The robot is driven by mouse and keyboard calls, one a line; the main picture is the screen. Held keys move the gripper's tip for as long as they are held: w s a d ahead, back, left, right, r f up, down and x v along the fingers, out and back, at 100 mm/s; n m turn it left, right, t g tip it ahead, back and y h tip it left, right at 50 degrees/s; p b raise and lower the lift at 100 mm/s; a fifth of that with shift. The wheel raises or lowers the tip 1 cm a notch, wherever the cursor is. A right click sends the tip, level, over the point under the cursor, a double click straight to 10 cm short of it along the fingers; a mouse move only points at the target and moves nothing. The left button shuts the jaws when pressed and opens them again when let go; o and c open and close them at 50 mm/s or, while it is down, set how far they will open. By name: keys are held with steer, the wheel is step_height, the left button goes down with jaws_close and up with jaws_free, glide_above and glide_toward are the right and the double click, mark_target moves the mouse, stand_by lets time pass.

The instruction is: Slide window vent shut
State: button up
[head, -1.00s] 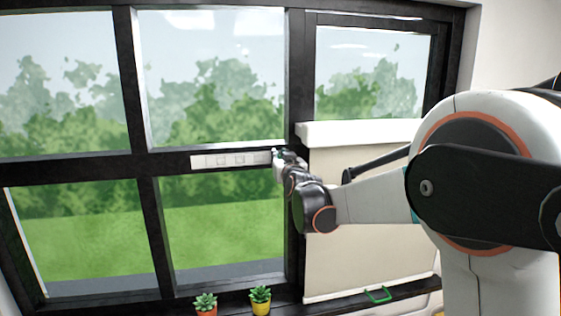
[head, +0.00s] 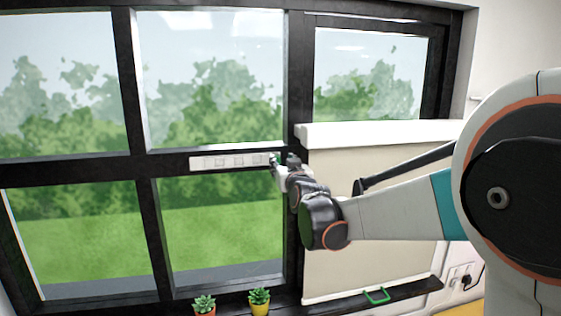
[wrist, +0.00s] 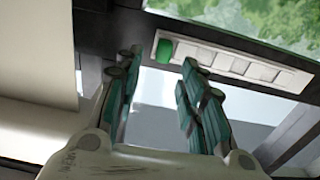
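The window vent (head: 228,161) is a white strip with several rectangular slots on the dark middle rail of the window. In the wrist view the vent (wrist: 237,65) runs from top middle down to the right. A green knob (wrist: 165,50) sits at its left end there. My gripper (wrist: 161,60) is open, with a teal-lined finger on either side of the knob in the picture. I cannot tell whether the fingers touch it or how deep they reach. In the head view my gripper (head: 276,161) is at the right end of the vent and hides that end.
A cream roller blind (head: 370,220) with a green pull handle (head: 376,296) hangs just right of my gripper. Dark window frame bars (head: 146,220) surround the panes. Two small potted plants, one in a yellow pot (head: 260,308), stand on the sill below.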

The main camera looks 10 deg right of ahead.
steer(key=s, duration=0.7)
steer(key=s+f+g+b, duration=0.3)
steer(key=s+f+b, duration=0.8)
steer(key=f, duration=0.6)
steer(key=s+f+g+b, duration=0.4)
steer(key=s+f+b, duration=0.7)
steer(key=f, duration=0.6)
steer(key=s+f+g+b, duration=0.4)
steer(key=s+f+b, duration=0.7)
steer(key=s+f, duration=0.4)
step_height(320, 180, down, 2)
steer(key=shift+f, duration=0.1)
steer(key=shift+d, duration=0.1)
